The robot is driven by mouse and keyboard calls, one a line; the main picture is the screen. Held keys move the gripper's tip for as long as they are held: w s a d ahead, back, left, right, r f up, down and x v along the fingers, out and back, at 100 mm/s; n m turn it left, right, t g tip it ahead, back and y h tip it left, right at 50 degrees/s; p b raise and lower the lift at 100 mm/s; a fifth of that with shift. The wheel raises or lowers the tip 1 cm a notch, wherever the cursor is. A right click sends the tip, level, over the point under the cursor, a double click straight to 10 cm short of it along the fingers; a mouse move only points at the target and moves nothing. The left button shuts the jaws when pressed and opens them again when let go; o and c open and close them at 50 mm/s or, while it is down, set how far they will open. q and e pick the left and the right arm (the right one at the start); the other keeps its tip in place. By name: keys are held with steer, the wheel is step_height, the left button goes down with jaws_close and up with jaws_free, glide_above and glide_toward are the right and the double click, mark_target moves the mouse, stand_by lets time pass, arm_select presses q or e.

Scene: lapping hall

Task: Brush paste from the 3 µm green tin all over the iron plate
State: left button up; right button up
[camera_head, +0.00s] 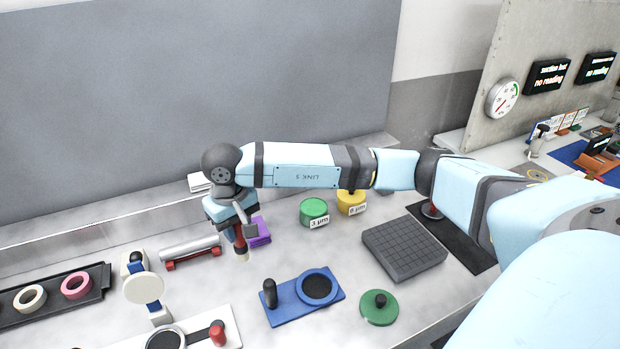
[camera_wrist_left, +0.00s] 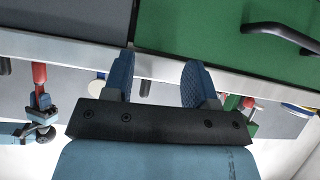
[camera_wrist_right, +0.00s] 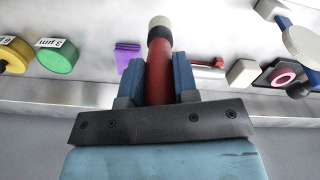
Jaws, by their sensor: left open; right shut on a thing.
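The green 3 µm tin (camera_head: 314,209) stands on the bench beside a yellow tin (camera_head: 351,200); it also shows in the right wrist view (camera_wrist_right: 57,57). My right gripper (camera_head: 243,229) is shut on a brush (camera_wrist_right: 161,75) with a red handle and pale tip. It holds the brush tip down over the bench, left of the green tin and close to a purple block. My left gripper (camera_wrist_left: 157,85) is open and empty; it is outside the head view.
A blue board (camera_head: 287,310) with a black handle and round pad lies in front, with a green disc (camera_head: 379,311) to its right. The purple block (camera_head: 260,230), a silver roller (camera_head: 190,246) and a tape tray (camera_head: 50,300) are left. My right arm crosses above the tins.

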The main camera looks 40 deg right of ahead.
steer(key=w+d+f+m+b, duration=0.3)
steer(key=w+f+m+b, duration=0.1)
steer(key=f+m, duration=0.2)
steer(key=w+d+r+n+p, duration=0.1)
steer(key=d+r+n+p, duration=0.1)
steer(key=d+n+p, duration=0.4)
steer(key=w+d+r+n+p, duration=0.1)
steer(key=d+r+n+p, duration=0.15)
steer(key=d+n, duration=0.7)
steer(key=w+d+r+n+p, duration=0.1)
steer(key=d+r+n+p, duration=0.2)
steer(key=d+n, duration=0.5)
arm_select(q)
steer(key=shift+w+a+f+b, duration=0.15)
steer(key=shift+f+b, duration=0.35)
steer(key=shift+b, duration=1.85)
arm_select(e)
step_height(320, 180, down, 6)
steer(key=d+m, duration=0.1)
steer(key=m, duration=0.2)
steer(key=shift+s+d+f, duration=0.2)
steer(key=shift+d, duration=0.15)
